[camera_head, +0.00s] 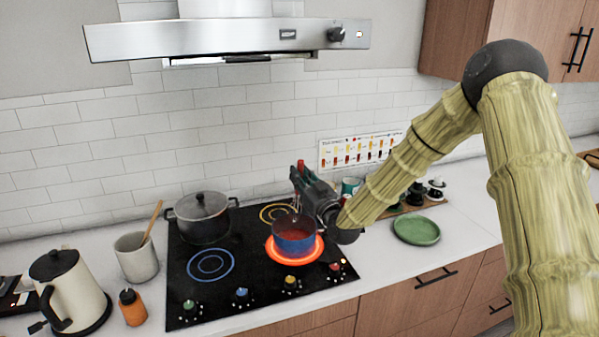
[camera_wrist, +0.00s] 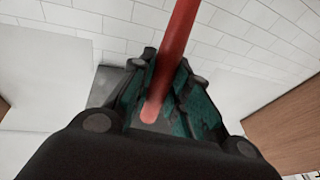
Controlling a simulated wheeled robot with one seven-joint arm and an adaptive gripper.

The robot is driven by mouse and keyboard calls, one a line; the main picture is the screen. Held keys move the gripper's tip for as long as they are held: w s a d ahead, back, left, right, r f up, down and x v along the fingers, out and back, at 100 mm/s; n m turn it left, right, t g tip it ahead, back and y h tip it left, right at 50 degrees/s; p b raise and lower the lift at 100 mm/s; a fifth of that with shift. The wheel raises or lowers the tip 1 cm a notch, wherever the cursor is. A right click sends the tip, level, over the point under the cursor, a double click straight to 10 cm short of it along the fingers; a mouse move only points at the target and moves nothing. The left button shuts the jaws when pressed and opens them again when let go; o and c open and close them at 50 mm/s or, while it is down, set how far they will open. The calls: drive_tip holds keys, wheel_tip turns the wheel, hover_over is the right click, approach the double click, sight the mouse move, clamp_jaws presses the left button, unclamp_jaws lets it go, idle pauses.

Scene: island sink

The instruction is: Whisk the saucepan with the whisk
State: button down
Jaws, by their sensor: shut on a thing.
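My gripper (camera_head: 305,181) is above the blue saucepan in the head view, shut on the whisk. The whisk's red handle (camera_head: 300,165) sticks up above the fingers, and its wires (camera_head: 297,213) show below, reaching down toward the pan. I cannot tell how deep they go. In the wrist view the red handle (camera_wrist: 177,55) stands tilted between the dark green finger pads (camera_wrist: 165,100). The blue saucepan (camera_head: 296,247) holds red contents and stands on the glowing front right burner (camera_head: 318,252). The saucepan is not visible in the wrist view.
A lidded dark pot (camera_head: 203,217) stands at the back left of the black cooktop (camera_head: 190,300). A kettle (camera_head: 70,290), a crock with a wooden spoon (camera_head: 136,258) and an orange bottle (camera_head: 132,307) stand left. A green plate (camera_head: 416,230) and small jars lie right. The range hood (camera_head: 230,38) hangs above.

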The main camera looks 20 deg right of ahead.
sight(296, 196)
drive_tip(key=shift+s+f, duration=0.2)
drive_tip(key=shift+s, duration=0.15)
drive_tip(key=f+b, duration=0.2)
drive_tip(key=f, duration=0.1)
drive_tip(key=shift+w+f, duration=0.1)
drive_tip(key=shift+w, duration=0.2)
drive_tip(key=shift+s+f+b, duration=0.2)
drive_tip(key=shift+f+b, duration=2.2)
drive_tip(key=shift+f, duration=0.15)
drive_tip(key=shift+a, duration=0.2)
